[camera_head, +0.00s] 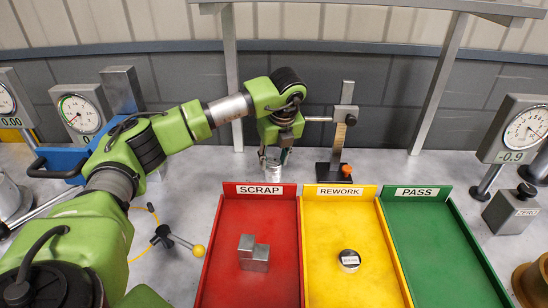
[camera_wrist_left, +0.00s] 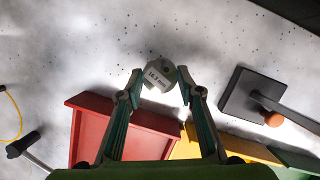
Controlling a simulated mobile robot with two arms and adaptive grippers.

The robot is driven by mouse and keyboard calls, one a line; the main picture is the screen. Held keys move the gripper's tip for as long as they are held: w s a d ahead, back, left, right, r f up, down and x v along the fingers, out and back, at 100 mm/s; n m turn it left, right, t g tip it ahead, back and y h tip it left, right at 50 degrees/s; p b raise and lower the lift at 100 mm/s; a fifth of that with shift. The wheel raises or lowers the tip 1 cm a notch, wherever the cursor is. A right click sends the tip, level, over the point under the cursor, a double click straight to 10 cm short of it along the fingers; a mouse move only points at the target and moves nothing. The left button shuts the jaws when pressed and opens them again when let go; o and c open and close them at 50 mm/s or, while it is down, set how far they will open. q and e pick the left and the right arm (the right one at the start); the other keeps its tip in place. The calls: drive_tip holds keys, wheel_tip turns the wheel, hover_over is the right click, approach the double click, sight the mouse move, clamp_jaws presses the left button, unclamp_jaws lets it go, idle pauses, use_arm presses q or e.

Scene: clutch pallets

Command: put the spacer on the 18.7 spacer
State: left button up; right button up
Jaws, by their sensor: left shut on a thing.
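My left gripper (camera_head: 273,156) points down just behind the red tray and is shut on a small metal spacer (camera_head: 267,165). In the left wrist view the gripper (camera_wrist_left: 160,92) has its fingertips at either side of the spacer (camera_wrist_left: 157,74). A white label on it is tilted and blurred; I cannot read it with certainty. I cannot tell whether a second piece lies under it, or whether it touches the table. Another round spacer (camera_head: 349,261) with a white label lies in the yellow tray; its label is too small to read. My right gripper is not in view.
The red SCRAP tray (camera_head: 227,192) holds steel blocks (camera_head: 253,253). The yellow REWORK tray (camera_head: 318,205) and empty green PASS tray (camera_head: 430,240) stand beside it. A height stand (camera_head: 335,170) with an orange knob is right of the gripper. Dial gauges (camera_head: 525,128) stand at both sides.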

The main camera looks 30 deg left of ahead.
use_arm(q)
drive_tip(key=o, duration=1.1)
drive_tip(key=shift+f, duration=0.1)
drive_tip(key=shift+o, duration=0.9)
drive_tip(key=shift+r, duration=0.2)
drive_tip(key=shift+d+r, duration=0.1)
drive_tip(key=shift+r, duration=0.2)
drive_tip(key=b+v, duration=0.1)
drive_tip(key=v, duration=1)
drive_tip(key=shift+b, duration=0.35)
